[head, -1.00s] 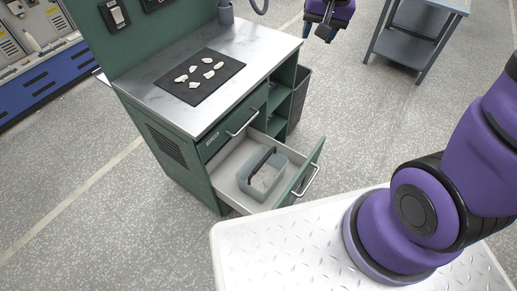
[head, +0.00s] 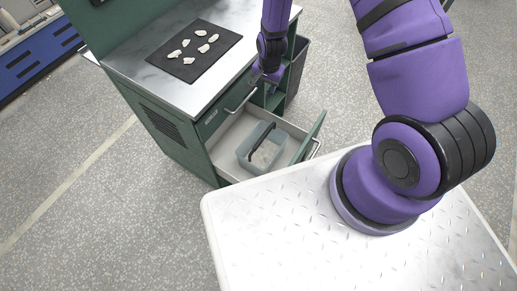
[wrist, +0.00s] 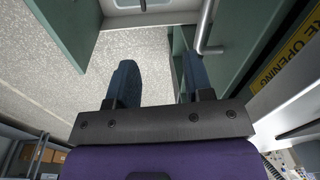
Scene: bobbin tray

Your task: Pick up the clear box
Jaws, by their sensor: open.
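The clear box (head: 246,156) is a translucent, bluish bin with a dark handle across its top and something pale inside. It sits in the open drawer (head: 227,160) of the green cabinet. My gripper (head: 266,77) is above and behind the box in the head view, near the cabinet front, apart from the box. In the wrist view my gripper (wrist: 158,82) shows two dark fingers spread apart with nothing between them.
The cabinet top (head: 160,80) carries a black mat (head: 205,65) with several pale pieces. The drawer front (head: 312,137) stands out with a bar handle. A dark bin (head: 297,70) stands beside the cabinet. My white deck is in front; grey floor lies open at left.

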